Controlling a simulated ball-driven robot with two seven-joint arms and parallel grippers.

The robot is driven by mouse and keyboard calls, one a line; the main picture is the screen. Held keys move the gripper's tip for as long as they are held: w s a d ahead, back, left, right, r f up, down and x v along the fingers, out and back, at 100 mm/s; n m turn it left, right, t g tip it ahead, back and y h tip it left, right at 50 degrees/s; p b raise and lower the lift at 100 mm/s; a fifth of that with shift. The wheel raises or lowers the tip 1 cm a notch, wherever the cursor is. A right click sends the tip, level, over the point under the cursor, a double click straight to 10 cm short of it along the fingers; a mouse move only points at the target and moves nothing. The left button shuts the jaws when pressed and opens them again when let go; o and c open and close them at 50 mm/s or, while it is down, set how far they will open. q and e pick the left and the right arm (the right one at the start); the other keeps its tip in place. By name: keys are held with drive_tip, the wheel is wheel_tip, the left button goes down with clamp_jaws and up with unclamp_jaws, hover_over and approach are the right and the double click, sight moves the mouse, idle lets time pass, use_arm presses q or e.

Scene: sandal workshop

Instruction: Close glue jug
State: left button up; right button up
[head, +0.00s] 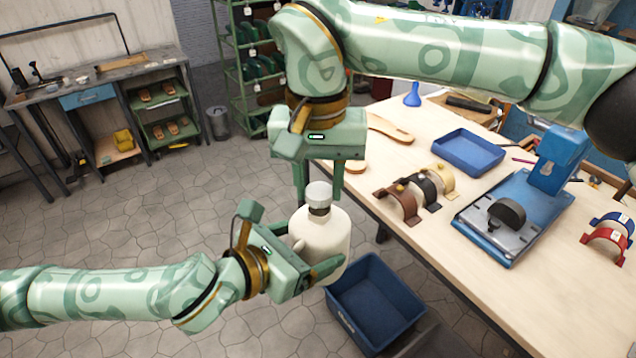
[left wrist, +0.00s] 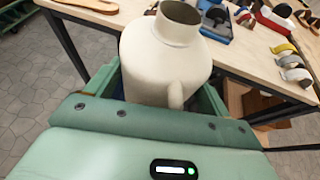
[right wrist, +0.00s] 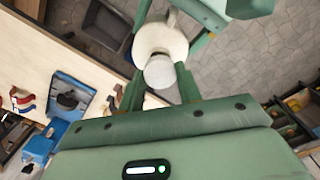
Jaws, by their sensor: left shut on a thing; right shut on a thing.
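The cream glue jug (head: 322,240) is upright in the air, in front of the workbench. My left gripper (head: 316,272) is shut on its body. In the left wrist view the jug (left wrist: 165,62) shows its handle and an uncovered neck (left wrist: 178,20) with a dark opening. My right gripper (head: 320,186) points down from above and is shut on a round pale grey cap (head: 318,193). The cap is over the neck, and a dark opening shows just below it. In the right wrist view the cap (right wrist: 159,72) is between the fingertips, in front of the jug (right wrist: 163,40).
A blue crate (head: 375,300) stands below and right of the jug. The workbench (head: 440,235) carries a blue tray (head: 468,152), a blue press (head: 520,210), a blue funnel (head: 413,96) and sandal parts. Floor to the left is open.

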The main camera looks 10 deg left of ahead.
drive_tip(key=shift+f, duration=0.9)
drive_tip(key=shift+f, duration=0.5)
